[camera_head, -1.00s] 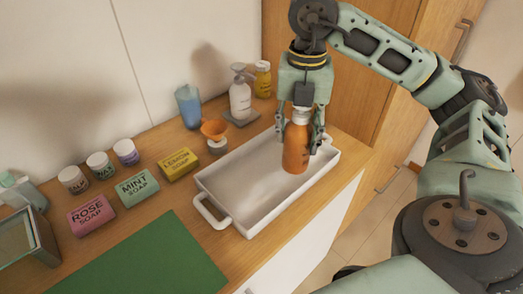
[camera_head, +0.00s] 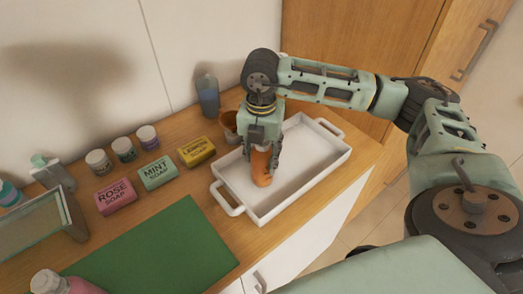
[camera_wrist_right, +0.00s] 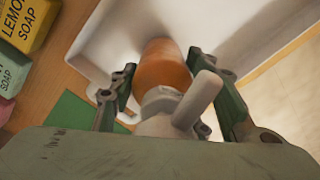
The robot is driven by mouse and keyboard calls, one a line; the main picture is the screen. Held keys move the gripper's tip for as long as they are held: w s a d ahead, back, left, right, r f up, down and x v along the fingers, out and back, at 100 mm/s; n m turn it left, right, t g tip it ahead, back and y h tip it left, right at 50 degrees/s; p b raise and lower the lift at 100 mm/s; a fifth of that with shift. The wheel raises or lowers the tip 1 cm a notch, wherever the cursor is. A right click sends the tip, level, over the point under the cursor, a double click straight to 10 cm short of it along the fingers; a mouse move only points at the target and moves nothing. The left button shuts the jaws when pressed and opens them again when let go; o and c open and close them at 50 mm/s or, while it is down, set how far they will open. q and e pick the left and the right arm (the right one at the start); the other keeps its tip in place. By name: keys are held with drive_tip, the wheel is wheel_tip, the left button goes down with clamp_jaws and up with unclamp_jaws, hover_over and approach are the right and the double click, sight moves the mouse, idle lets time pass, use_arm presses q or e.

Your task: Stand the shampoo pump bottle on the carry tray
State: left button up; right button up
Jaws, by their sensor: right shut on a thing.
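The orange pump bottle (camera_head: 262,168) is over the left part of the white carry tray (camera_head: 305,196), close to upright. My right gripper (camera_head: 262,142) is shut on its upper part from above. In the right wrist view the orange bottle (camera_wrist_right: 163,68) has a white collar and pump head, between the two fingers (camera_wrist_right: 172,92). The tray (camera_wrist_right: 110,35) lies beneath it. I cannot tell whether the bottle's base touches the tray floor. The rest of the tray is empty. My left gripper is not in view.
Lemon (camera_head: 196,152), mint (camera_head: 158,173) and rose (camera_head: 115,196) soap boxes stand left of the tray. A green mat (camera_head: 160,245) lies in front; a pink bottle (camera_head: 62,284) is at the lower left.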

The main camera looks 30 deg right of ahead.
drive_tip(key=shift+f, duration=0.2)
drive_tip(key=o, duration=1.4)
drive_tip(key=shift+r, duration=0.1)
drive_tip(key=shift+r, duration=0.2)
wheel_tip(320, 180, up, 11)
drive_tip(key=b, duration=0.3)
drive_tip(key=shift+f, duration=0.15)
drive_tip(key=shift+r, duration=0.55)
